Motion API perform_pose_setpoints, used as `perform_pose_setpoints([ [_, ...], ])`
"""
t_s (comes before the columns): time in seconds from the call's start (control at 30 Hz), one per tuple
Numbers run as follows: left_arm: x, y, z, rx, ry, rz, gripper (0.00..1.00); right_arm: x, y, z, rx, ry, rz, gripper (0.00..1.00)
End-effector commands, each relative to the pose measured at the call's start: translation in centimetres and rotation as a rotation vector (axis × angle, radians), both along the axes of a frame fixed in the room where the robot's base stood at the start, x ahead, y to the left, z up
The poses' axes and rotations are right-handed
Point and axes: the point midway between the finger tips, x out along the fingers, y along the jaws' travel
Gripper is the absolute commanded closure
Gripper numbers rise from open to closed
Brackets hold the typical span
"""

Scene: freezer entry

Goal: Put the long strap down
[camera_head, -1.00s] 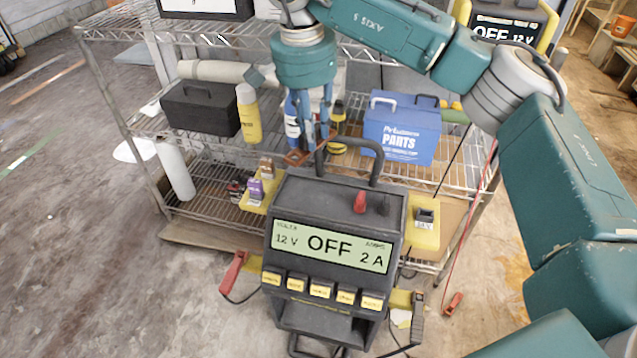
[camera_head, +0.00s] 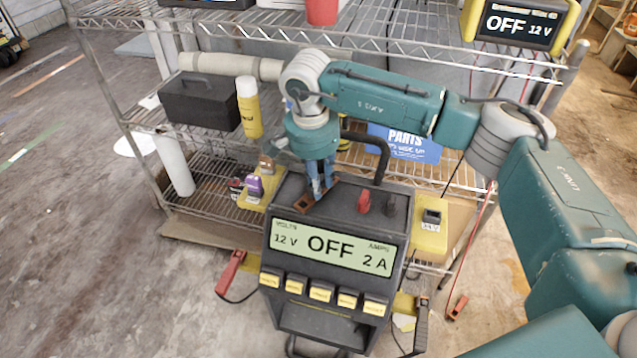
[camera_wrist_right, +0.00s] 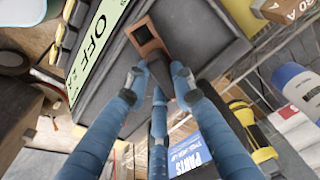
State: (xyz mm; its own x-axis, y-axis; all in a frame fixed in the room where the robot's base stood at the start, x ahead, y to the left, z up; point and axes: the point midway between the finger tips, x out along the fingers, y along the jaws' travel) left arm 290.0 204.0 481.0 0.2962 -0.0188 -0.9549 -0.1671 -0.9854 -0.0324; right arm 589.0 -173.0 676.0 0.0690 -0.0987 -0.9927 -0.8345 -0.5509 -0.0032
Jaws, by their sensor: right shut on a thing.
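The long strap (camera_head: 307,203) is a flat copper-brown bar with a dark opening near its end. In the head view it is at the top of the dark charger (camera_head: 340,207), left of the red knob. My right gripper (camera_head: 319,190) points down and is shut on the strap. In the right wrist view, the blue fingers (camera_wrist_right: 160,85) close around it, and its brown end (camera_wrist_right: 146,36) sticks out over the charger's dark top. The fingers hide the rest. I cannot tell whether the strap touches the charger. My left gripper is not in view.
The charger's black handle (camera_head: 380,155) rises close behind the gripper. Red (camera_head: 364,201) and dark knobs stand to the right. A wire shelf (camera_head: 150,120) behind holds a black toolbox (camera_head: 200,100), a yellow spray can (camera_head: 248,108) and a blue parts box (camera_head: 405,142).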

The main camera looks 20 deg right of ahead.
Motion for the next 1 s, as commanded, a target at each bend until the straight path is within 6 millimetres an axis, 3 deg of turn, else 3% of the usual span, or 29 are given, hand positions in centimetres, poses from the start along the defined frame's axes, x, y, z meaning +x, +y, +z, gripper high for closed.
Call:
perform_pose_setpoints([
  [0.43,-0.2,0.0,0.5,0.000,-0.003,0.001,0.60,0.0,0.0,-0.9,0.001,-0.002,0.000,1.00],
  [0.47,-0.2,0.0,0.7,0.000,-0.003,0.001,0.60,0.0,0.0,-0.8,0.001,-0.001,0.000,0.70],
  [0.53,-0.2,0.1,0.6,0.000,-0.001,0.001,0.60,0.0,0.0,-0.8,0.001,-0.001,0.000,0.57],
  [0.87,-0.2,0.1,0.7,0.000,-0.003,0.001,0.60,0.0,0.0,-0.5,0.001,-0.001,0.000,0.57],
  [1.0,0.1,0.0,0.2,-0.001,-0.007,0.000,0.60,0.0,0.2,1.0,0.001,-0.004,0.001,0.57],
])
